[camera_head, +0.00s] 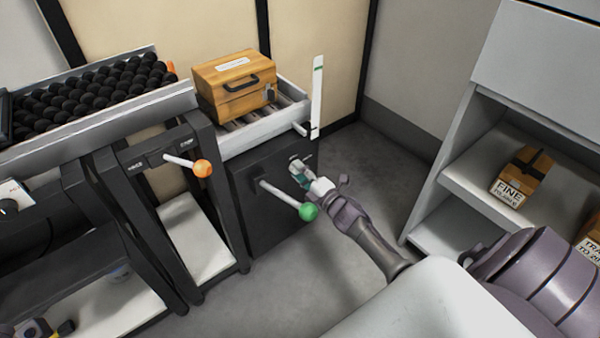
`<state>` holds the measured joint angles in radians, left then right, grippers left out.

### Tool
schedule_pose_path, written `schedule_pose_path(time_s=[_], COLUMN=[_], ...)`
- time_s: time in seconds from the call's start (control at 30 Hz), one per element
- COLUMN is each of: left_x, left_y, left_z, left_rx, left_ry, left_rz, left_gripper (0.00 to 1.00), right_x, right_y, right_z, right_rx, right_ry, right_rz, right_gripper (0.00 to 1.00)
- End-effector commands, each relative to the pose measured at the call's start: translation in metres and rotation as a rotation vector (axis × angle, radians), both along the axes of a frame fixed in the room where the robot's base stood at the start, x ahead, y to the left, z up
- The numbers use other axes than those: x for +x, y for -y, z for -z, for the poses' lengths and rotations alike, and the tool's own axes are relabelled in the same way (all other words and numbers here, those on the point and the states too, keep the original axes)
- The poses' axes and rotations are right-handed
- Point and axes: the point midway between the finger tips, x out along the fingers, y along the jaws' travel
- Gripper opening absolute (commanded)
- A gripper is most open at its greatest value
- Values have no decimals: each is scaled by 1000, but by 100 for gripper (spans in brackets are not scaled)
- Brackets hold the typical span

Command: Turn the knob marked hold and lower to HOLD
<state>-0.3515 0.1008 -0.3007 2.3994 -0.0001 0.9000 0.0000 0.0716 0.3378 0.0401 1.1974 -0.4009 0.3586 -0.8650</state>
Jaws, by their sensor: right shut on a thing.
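My right gripper (302,176) reaches in from the lower right to the front of the black cabinet (255,215) under the roller table. Its fingers are shut at a small knob on that front. The knob is almost wholly hidden by the fingers. Small pale lettering (296,160) shows just above the fingertips, too small to read. I cannot tell which way the knob points. My left gripper is not in view.
A lever with a green ball (308,211) sticks out just below my right gripper. A lever with an orange ball (203,168) is farther left. A wooden case (236,84) sits on the rollers. Shelves with boxes (522,177) stand right; the floor between is clear.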

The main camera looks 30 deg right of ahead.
Motion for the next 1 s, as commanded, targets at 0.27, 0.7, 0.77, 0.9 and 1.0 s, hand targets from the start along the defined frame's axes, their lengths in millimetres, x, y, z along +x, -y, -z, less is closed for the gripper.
schedule_pose_path(time_s=[0.27,0.7,0.77,0.9,1.0], left_x=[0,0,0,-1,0], left_y=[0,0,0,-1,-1], left_z=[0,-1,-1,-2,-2], left_rx=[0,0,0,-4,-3], left_ry=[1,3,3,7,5], left_rz=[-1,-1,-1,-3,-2], left_gripper=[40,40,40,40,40], right_x=[-1,0,0,-3,-13], right_y=[-1,0,0,0,1], right_z=[2,1,1,1,2], right_rx=[-8,-7,-7,-6,-7], right_ry=[-3,-1,-1,-2,-2], right_rz=[-1,-1,-1,0,0], right_gripper=[4,64,64,64,64])
